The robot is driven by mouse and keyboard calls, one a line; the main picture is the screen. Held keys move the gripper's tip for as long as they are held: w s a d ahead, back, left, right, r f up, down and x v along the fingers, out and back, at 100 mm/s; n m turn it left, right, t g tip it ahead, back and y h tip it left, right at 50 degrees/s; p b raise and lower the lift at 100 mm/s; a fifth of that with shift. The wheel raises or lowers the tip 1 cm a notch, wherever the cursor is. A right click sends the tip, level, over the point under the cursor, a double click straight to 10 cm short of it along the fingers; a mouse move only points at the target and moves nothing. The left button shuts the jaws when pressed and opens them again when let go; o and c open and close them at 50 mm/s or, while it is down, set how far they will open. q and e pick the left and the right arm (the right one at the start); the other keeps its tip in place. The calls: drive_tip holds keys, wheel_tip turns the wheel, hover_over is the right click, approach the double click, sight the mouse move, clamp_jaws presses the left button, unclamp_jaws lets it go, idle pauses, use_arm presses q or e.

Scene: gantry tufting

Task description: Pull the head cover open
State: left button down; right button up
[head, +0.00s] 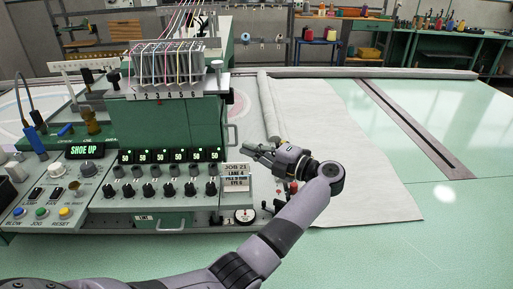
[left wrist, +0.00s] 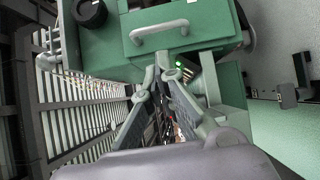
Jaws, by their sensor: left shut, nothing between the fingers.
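The green tufting head (head: 165,120) stands at the left in the head view, with a grey bar handle (head: 233,133) on its right side. In the left wrist view a green panel, which looks like the head cover (left wrist: 200,18), carries a grey bar handle (left wrist: 158,33). The panel looks closed. My left gripper (head: 254,148) is to the right of the head, just below the side handle. Its fingers (left wrist: 157,75) are shut and empty, with the tips a little short of the panel handle in the wrist view. My right gripper is not in view.
A control panel with knobs (head: 165,190) and a SHOE UP display (head: 86,151) lies in front of the head. A job card (head: 237,176) stands below my left gripper. Pale cloth (head: 340,150) covers the table at right. Threads (head: 180,20) rise above the head.

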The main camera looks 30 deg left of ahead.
sight(224, 137)
use_arm(q)
drive_tip(key=shift+w+a+p, duration=0.15)
drive_tip(key=shift+a+p, duration=0.25)
drive_tip(key=shift+a, duration=1.15)
drive_tip(key=shift+w+a+p, duration=0.15)
drive_tip(key=shift+a+p, duration=0.25)
drive_tip(key=shift+a, duration=1.1)
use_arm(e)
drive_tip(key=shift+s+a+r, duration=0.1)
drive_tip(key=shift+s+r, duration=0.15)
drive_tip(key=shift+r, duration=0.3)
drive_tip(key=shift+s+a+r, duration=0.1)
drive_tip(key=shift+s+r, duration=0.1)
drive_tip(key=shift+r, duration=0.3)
use_arm(q)
drive_tip(key=shift+d, duration=0.1)
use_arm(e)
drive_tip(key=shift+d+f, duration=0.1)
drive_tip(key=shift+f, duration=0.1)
